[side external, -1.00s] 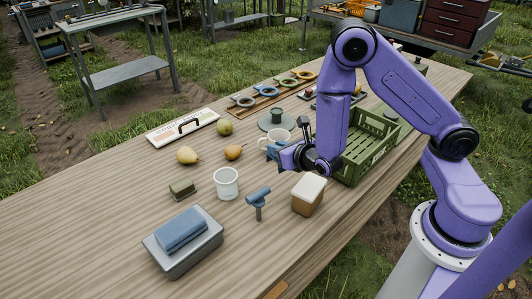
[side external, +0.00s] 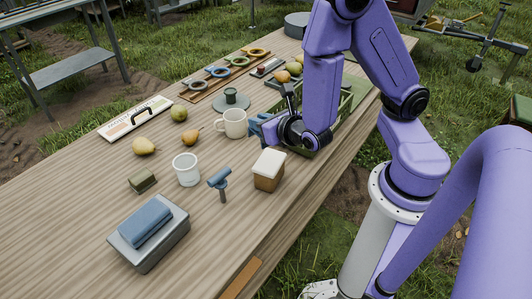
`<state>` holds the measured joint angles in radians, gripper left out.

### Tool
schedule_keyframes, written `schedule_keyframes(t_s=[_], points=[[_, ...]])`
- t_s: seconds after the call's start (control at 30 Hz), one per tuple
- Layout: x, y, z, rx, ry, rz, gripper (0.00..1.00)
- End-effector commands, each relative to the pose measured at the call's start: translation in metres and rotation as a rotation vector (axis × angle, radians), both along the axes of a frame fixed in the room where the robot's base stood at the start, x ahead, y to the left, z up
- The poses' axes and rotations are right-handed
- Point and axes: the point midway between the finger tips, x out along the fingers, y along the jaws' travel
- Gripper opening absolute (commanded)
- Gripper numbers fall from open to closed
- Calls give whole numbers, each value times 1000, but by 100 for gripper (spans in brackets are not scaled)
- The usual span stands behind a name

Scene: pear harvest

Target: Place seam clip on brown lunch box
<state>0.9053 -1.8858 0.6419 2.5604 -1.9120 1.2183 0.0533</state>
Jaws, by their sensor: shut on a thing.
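The brown lunch box (side external: 268,177) stands upright near the table's right edge, with a pale lid (side external: 269,160) on top. My gripper (side external: 257,127) is above the table, just behind the lunch box and right of the cream mug, with its blue end toward the mug. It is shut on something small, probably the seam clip. The clip itself is too small or too hidden to make out. The gripper is apart from the lunch box.
Near the lunch box are a blue-headed tool (side external: 219,178), a white cup (side external: 186,170) and a cream mug (side external: 232,123). A grey box (side external: 150,245) with a blue top is at the front left. A green crate (side external: 337,127) stands behind my gripper. Pears lie further left.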

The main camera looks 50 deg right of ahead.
Motion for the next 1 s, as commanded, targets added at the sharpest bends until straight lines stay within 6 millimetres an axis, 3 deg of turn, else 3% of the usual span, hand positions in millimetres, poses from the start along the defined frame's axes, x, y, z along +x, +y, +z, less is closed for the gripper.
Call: schedule_keyframes(t_s=[0.33,1.0], points=[[-24,-6,15,14,14,-120,0],[-25,-7,-38,11,17,-126,0]])
